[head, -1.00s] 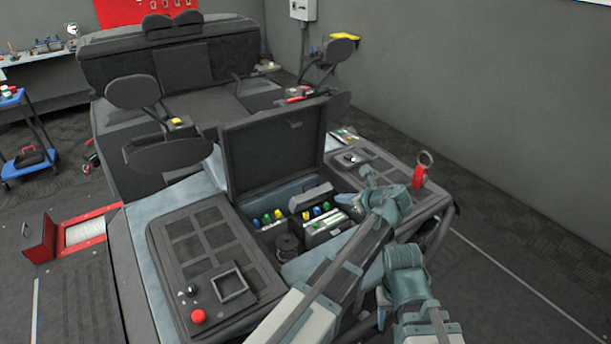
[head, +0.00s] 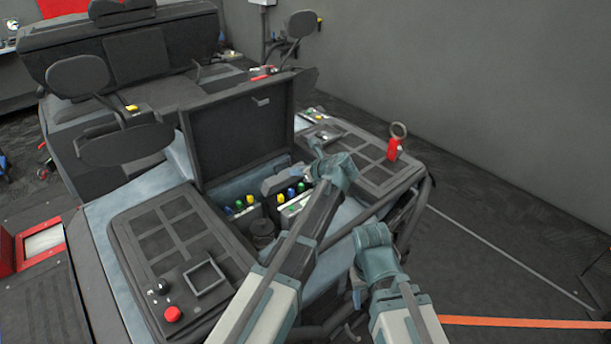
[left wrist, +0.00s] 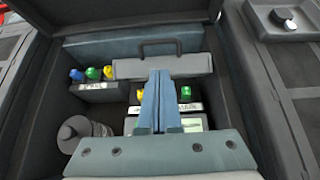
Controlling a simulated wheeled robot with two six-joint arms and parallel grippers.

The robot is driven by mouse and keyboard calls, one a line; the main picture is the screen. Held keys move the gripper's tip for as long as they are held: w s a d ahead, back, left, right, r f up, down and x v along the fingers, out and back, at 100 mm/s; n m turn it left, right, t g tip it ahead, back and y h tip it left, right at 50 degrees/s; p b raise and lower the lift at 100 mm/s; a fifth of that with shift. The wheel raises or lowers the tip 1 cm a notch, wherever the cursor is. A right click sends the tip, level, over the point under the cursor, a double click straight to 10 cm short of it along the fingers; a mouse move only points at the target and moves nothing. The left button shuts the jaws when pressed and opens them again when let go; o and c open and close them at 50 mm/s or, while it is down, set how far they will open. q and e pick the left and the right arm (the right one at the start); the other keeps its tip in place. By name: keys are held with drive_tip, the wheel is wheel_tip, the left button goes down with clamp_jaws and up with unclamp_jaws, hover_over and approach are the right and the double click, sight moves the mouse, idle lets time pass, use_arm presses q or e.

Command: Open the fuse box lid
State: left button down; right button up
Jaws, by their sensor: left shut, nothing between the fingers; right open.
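The big black cover (head: 240,130) of the compartment stands upright. Inside, coloured fuses (head: 290,192) show. A grey slab with a dark handle, seemingly the fuse box lid (head: 280,181), stands just behind them; its angle is hard to judge. In the left wrist view this lid (left wrist: 125,69) lies across the middle, with yellow and green fuses below it. My left gripper (head: 308,174) is shut and empty, its fingers (left wrist: 158,100) over the fuse row with tips at the lid; contact cannot be told. My right gripper (head: 358,290) is open, low in front of the console, partly hidden.
A second block of coloured fuses (left wrist: 95,80) sits to the left, with a dark round cap (left wrist: 75,130) in front. Compartment walls enclose these. A panel with a red button (head: 173,314) lies left; a panel with a red tag (head: 394,148) lies right.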

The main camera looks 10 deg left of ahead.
sight(282, 163)
use_arm(q)
drive_tip(key=shift+w+a+r+p, duration=0.2)
drive_tip(key=shift+w+a+p, duration=0.15)
drive_tip(key=shift+w+a, duration=0.4)
drive_tip(key=shift+w+a+r+p, duration=0.15)
drive_tip(key=shift+w+a+p, duration=0.3)
drive_tip(key=shift+a, duration=0.5)
drive_tip(key=shift+w, duration=0.1)
use_arm(e)
drive_tip(key=shift+r, duration=0.3)
use_arm(q)
drive_tip(key=shift+w+a+r+h+p, duration=0.2)
drive_tip(key=shift+h+p, duration=0.1)
drive_tip(key=shift+p, duration=0.2)
drive_tip(key=shift+w+a+r+g+h+p, duration=0.15)
drive_tip(key=shift+w+a+g+h+p, duration=0.5)
drive_tip(key=shift+p, duration=0.6)
drive_tip(key=shift+w+a+r+g+h+p, duration=0.1)
drive_tip(key=shift+w+a+g+h+p, duration=0.55)
drive_tip(key=shift+p, duration=0.55)
drive_tip(key=shift+w+a+f+h+p, duration=0.1)
drive_tip(key=shift+a+f+h+p, duration=0.15)
drive_tip(key=shift+a, duration=0.25)
drive_tip(key=shift+w+a+f, duration=0.2)
drive_tip(key=shift+w+a, duration=0.15)
drive_tip(key=shift+a, duration=0.2)
use_arm(e)
wheel_tip(282, 163, up, 6)
drive_tip(key=shift+r, duration=0.2)
